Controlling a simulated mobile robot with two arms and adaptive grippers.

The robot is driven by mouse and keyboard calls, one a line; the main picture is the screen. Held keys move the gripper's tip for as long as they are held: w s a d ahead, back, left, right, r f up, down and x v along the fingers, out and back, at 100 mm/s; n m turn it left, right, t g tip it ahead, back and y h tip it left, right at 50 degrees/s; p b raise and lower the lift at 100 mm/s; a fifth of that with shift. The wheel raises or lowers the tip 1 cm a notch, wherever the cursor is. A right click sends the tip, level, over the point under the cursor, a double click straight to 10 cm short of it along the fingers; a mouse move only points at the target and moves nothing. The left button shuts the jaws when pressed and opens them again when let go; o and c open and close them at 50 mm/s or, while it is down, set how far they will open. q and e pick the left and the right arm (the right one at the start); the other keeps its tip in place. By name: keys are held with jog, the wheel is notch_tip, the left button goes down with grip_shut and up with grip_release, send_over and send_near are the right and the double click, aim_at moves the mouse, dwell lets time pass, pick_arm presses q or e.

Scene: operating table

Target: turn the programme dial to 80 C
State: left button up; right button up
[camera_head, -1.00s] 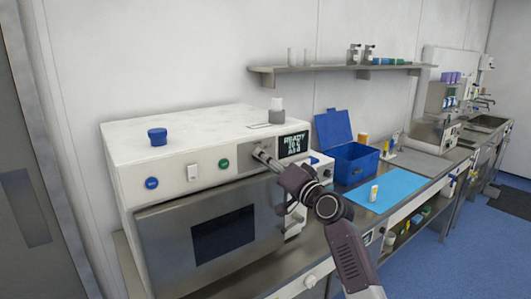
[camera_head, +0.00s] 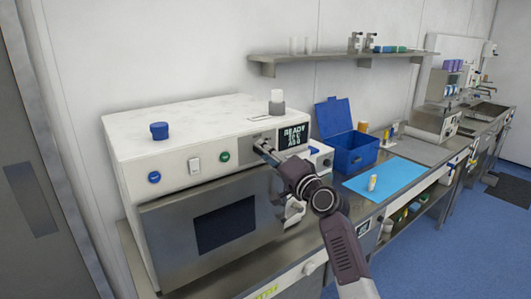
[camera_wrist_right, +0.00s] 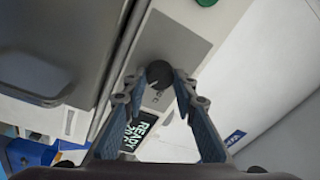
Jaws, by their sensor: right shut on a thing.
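The programme dial (camera_wrist_right: 159,74) is a dark round knob with a light pointer line on the front panel of the white machine (camera_head: 215,115). My right gripper (camera_wrist_right: 158,79) is shut on it, with one blue-grey finger on each side. In the head view my right gripper (camera_head: 263,148) reaches the panel just left of the display and largely hides the dial. The display (camera_head: 293,136) reads READY with smaller lines below; in the wrist view the display (camera_wrist_right: 138,132) shows READY and a line starting with 20. My left gripper is not in view.
A blue button (camera_head: 154,177), a white switch (camera_head: 195,165) and a green button (camera_head: 225,156) sit left of the dial. The steel door (camera_head: 170,240) is below. A blue box (camera_head: 352,155) with its lid up and a blue mat (camera_head: 387,179) lie to the right.

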jog(key=o, duration=1.2)
jog(key=shift+f, duration=0.1)
jog(key=shift+c, duration=0.2)
jog(key=v, duration=1.2)
